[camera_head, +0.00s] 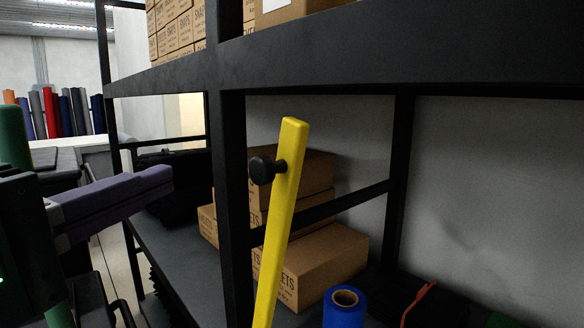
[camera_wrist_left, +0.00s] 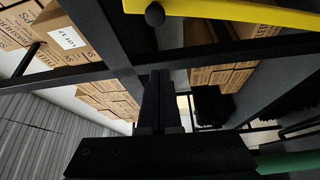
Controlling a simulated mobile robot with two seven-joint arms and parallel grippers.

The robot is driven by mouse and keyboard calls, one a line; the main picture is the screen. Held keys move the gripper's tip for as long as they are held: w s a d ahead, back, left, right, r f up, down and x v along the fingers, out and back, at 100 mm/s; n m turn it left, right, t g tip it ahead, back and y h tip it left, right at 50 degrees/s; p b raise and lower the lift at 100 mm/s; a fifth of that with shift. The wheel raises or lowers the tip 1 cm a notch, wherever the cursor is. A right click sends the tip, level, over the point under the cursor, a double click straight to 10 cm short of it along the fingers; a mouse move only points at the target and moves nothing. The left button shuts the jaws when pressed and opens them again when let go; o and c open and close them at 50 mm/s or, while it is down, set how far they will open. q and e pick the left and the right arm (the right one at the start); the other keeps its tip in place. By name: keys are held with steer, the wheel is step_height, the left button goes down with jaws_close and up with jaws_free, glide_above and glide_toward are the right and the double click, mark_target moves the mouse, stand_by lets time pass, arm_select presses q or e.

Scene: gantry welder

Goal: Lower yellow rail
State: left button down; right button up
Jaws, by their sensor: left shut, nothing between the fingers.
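The yellow rail (camera_head: 281,215) stands steeply in the head view, its top leaning a little right and its lower end cut off by the bottom edge. A black round knob (camera_head: 264,170) sticks out from its left side near the top. In the left wrist view the rail (camera_wrist_left: 235,13) crosses the top edge, with the knob (camera_wrist_left: 155,14) below it. My left gripper (camera_head: 168,181) has purple fingers, shut and empty, left of the knob and apart from it. The fingers also show in the left wrist view (camera_wrist_left: 160,78). My right gripper is not in view.
A black shelf frame (camera_head: 228,200) stands close to the rail, with a thick beam (camera_head: 400,55) above. Cardboard boxes (camera_head: 325,260) and a blue roll (camera_head: 344,308) sit on the lower shelf. Several coloured rolls (camera_head: 62,112) stand far left.

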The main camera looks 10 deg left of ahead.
arm_select(q)
steer(key=w+d+p, duration=0.1)
steer(key=w+d, duration=0.4)
steer(key=w, duration=0.1)
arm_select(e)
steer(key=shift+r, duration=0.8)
